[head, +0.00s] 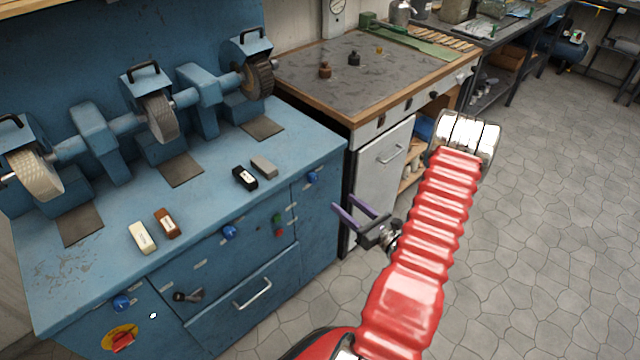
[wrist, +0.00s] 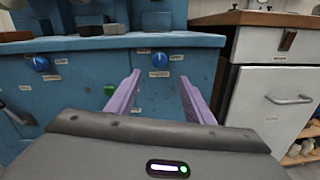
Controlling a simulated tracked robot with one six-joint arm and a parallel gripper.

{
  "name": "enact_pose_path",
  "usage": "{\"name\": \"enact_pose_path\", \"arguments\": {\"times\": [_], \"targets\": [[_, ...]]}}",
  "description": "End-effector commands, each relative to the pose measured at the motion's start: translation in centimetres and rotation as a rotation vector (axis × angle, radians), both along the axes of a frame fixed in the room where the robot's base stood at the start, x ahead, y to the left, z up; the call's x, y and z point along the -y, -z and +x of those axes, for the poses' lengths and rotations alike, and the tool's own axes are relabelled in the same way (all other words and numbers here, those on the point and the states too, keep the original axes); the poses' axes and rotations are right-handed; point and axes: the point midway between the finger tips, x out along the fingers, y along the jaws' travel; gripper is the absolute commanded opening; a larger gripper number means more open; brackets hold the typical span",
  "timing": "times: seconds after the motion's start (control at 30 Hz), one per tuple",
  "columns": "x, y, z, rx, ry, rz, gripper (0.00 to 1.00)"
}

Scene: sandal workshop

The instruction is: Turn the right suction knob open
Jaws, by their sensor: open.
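The right suction knob (head: 312,177) is a small blue knob on the front of the blue cabinet, near its right end below the worktop edge. In the wrist view the knob (wrist: 159,59) shows ahead, just above the gap between my fingertips, with a small label under it. My gripper (head: 341,202) has two purple fingers and is open and empty. It hangs in front of the cabinet's right end, apart from the knob. In the wrist view my gripper (wrist: 160,76) points towards the cabinet front.
Two other blue knobs, a middle one (head: 229,231) and a left one (head: 121,302), sit on the same front. Green and red buttons (head: 277,223) lie between the middle and right knobs. A grey-topped bench with a white cabinet door (head: 385,155) stands right. The floor is clear.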

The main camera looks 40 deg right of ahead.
Motion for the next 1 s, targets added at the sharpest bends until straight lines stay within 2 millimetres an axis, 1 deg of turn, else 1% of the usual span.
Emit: {"name": "enact_pose_path", "arguments": {"times": [0.37, 0.73, 0.9, 1.0], "targets": [[-0.2, 0.0, 5.0, 0.000, -0.006, -0.001, 0.48], [-0.1, 0.0, 10.5, 0.001, -0.005, -0.001, 0.48], [0.0, 0.0, 12.3, 0.001, -0.004, -0.001, 0.48], [0.0, 0.0, 12.7, 0.000, -0.004, 0.000, 0.48]]}}
